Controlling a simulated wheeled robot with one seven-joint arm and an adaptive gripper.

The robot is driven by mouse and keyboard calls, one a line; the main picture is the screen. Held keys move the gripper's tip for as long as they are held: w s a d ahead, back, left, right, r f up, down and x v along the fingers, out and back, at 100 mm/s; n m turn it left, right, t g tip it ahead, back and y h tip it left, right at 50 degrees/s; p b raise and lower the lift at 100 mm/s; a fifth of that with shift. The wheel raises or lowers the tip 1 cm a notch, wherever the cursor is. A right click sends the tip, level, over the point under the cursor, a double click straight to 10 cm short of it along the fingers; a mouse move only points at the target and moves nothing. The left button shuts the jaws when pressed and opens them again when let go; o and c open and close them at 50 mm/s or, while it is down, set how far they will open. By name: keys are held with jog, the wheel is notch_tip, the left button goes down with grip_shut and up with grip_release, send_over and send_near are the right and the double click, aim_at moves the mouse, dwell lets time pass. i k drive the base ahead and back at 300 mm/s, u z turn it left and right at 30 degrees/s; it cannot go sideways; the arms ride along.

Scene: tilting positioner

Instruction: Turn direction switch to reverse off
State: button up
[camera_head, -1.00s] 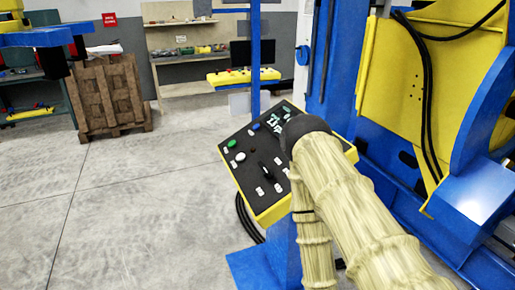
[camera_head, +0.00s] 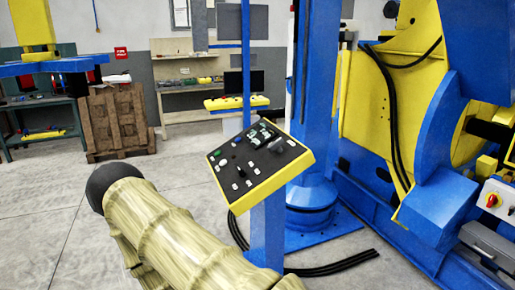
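A tilted control panel (camera_head: 282,177) with a black face and yellow sides stands on a blue post in the middle of the head view. Its face carries green, blue and white buttons, pale labels and small dark controls (camera_head: 240,170). They are too small to tell which is the direction switch or how it is set. My arm, in a pale ribbed sleeve, reaches up from the bottom to a black rounded end (camera_head: 112,182) left of the panel and apart from it in the picture. No gripper fingers show.
The blue and yellow positioner (camera_head: 425,215) fills the right side. A box with a red knob (camera_head: 492,200) is at the right edge. Black cables (camera_head: 335,266) lie on the floor by the post. Wooden pallets (camera_head: 115,120) stand at the back left. The floor at left is clear.

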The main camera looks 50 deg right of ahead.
aim_at(276, 146)
jog(key=z, duration=0.55)
jog(key=i, duration=0.5)
jog(key=z, duration=0.5)
